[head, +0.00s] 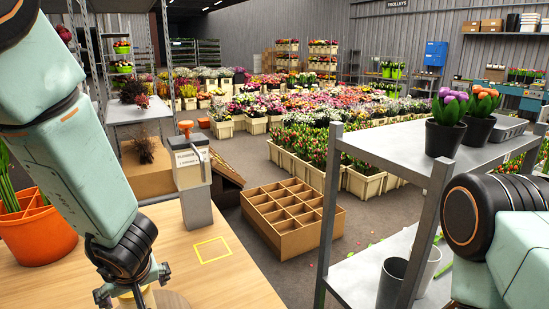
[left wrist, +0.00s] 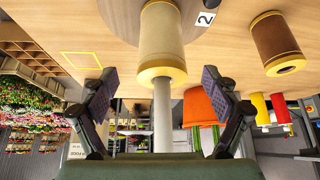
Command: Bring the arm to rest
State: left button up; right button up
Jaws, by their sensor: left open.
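My left arm comes in from the left in the head view. Its gripper (head: 133,286) is low over the wooden table (head: 245,275). In the left wrist view, which is upside down, the left gripper (left wrist: 164,88) is open, its dark pads wide apart. A cream spool-like cylinder (left wrist: 162,45) with a yellowish rim and a grey rod stands on a round brown base (left wrist: 125,12) and shows between the fingers. The pads look clear of it; the exact distance is hard to judge. My right arm shows at the right edge of the head view, its gripper out of frame.
An orange pot (head: 38,236) stands left on the table. A grey-and-white device (head: 190,165) stands behind a yellow square outline (head: 212,250). A brown spool (left wrist: 277,42) stands nearby. A metal shelf (head: 400,140) with potted tulips is at right; a divided box (head: 290,215) is on the floor.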

pick_arm(q)
jog(key=b+x, duration=0.2)
jog(key=x, duration=0.3)
jog(key=shift+w+f, duration=0.1)
jog(key=shift+f, duration=0.25)
jog(key=shift+b+x, duration=0.5)
jog(key=shift+x, duration=0.25)
jog(key=shift+r, duration=0.2)
jog(key=shift+r, duration=0.15)
